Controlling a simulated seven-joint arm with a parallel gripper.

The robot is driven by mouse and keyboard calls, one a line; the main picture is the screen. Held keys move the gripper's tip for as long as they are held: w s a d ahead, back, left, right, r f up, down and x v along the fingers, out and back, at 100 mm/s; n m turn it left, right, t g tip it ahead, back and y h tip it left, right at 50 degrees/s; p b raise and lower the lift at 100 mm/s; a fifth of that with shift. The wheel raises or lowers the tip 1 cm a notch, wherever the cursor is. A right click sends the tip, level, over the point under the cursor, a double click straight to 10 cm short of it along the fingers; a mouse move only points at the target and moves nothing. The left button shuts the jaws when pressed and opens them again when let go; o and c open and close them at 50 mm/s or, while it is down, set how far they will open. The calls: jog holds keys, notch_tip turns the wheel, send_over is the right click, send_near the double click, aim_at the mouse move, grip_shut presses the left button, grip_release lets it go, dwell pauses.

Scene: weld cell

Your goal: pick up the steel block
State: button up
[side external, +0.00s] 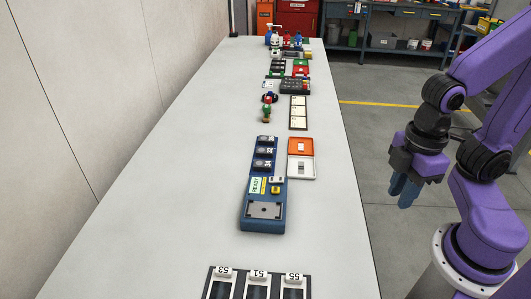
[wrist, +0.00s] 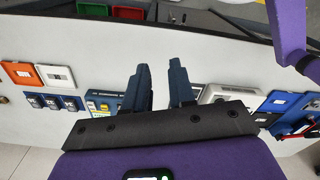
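My gripper (side external: 403,192) hangs to the right of the long table, out past its edge and above the floor. In the wrist view its two dark blue fingers (wrist: 160,68) stand apart with nothing between them. I cannot pick out a steel block with certainty.
A rack with slots labelled 53, 51 and 55 (side external: 258,274) lies at the table's near end. A dark-framed card strip (side external: 298,112), a small figure (side external: 267,108) and several devices stand farther back. The table's left side (side external: 170,180) is bare. Shelves (side external: 400,30) stand behind.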

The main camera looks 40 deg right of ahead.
jog(key=o, duration=0.7)
jog(key=shift+c, duration=0.2)
jog(key=w+a+r+m, duration=0.15)
jog(key=w+a, duration=0.25)
jog(key=w, duration=0.8)
jog(key=w+a+r, duration=0.2)
jog(key=w+a, duration=0.2)
jog(key=w, duration=0.7)
jog(key=m, duration=0.2)
send_over(265, 150)
notch_tip(265, 150, down, 4)
jog(key=f, duration=1.1)
jog(key=shift+w+a+f, duration=0.3)
jog(key=shift+a+f, duration=0.1)
jog(key=shift+s+d+f, duration=0.1)
jog(key=shift+d+f, duration=0.1)
jog(key=shift+f, duration=1.15)
jog(key=shift+s+d+f, duration=0.1)
jog(key=shift+d+f, duration=0.1)
jog(key=shift+f, duration=1.1)
